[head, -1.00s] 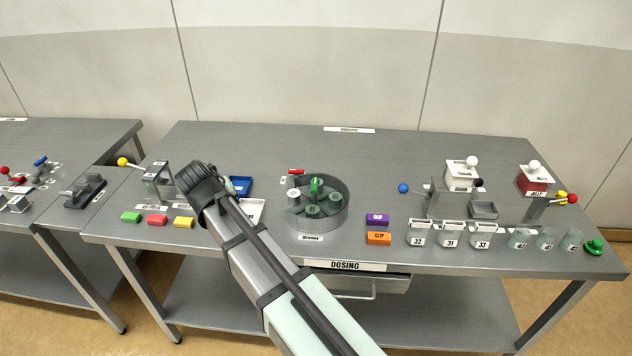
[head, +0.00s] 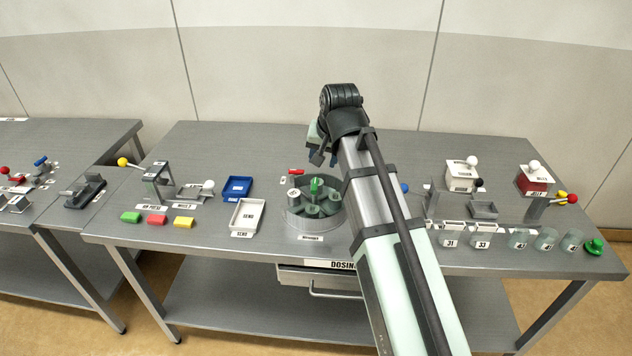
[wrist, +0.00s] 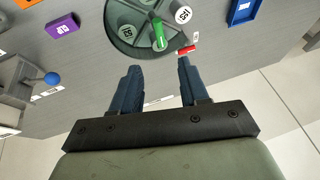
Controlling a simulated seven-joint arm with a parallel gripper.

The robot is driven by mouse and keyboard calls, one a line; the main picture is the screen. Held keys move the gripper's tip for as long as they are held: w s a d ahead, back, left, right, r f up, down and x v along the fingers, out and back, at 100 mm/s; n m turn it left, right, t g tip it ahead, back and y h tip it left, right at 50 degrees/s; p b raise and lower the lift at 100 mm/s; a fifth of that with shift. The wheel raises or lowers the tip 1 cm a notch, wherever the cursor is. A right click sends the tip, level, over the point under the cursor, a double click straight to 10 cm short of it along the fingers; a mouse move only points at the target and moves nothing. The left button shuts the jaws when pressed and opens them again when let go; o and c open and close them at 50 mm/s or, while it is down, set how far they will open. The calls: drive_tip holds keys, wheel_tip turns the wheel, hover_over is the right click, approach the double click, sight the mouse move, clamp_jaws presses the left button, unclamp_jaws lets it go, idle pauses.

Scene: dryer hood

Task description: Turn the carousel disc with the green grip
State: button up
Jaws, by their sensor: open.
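The carousel (head: 305,222) is a round grey drum with a sectioned disc (wrist: 126,24), standing mid-table in the head view. The green grip (head: 316,185) stands up from the disc. In the wrist view the green grip (wrist: 159,33) lies just beyond the fingertips, roughly between them in line. My gripper (head: 318,150) is above and behind the carousel in the head view. In the wrist view my gripper (wrist: 159,67) has its two fingers apart with nothing between them. It appears clear of the grip; the exact height gap is hard to tell.
A red handle (head: 295,172) sits at the carousel's back edge, close to one fingertip in the wrist view. A white tray (head: 246,215) and a blue tray (head: 237,188) stand left. Purple (wrist: 62,25) and orange (wrist: 24,3) blocks lie on the other side. A blue-knobbed lever (wrist: 51,78) stands nearby.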

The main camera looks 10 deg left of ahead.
sight(315, 184)
drive_tip(key=x, duration=1.3)
drive_tip(key=shift+w+f, duration=0.15)
drive_tip(key=shift+f, duration=0.2)
clamp_jaws()
idle(0.5)
